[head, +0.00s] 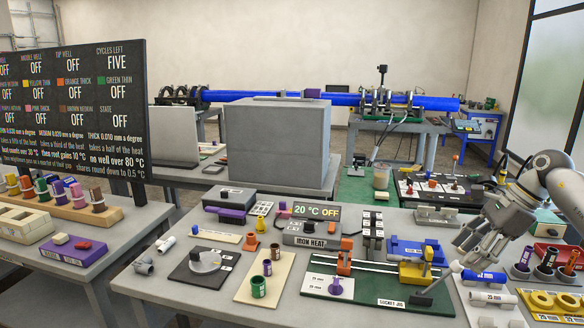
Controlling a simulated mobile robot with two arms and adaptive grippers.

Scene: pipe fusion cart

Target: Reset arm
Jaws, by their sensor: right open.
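My right arm comes in from the right, and its grey right gripper (474,244) points down and left above the right end of the front table. Its jaws are open, and I see nothing held between them. Below it lie a blue-capped white pipe piece (471,274) and a white pipe marked 25 mm (492,297). The green socket jig (375,297), with a yellow clamp block (418,272), is just left of the gripper. My left gripper is not in view.
The iron heat unit (317,241) reads 20 °C OFF. A black status board (75,115) stands at the left. A large grey box (277,142) is on the table behind. Dark holders with pipe pieces (546,262) and a yellow-ringed tray (543,300) crowd the right side.

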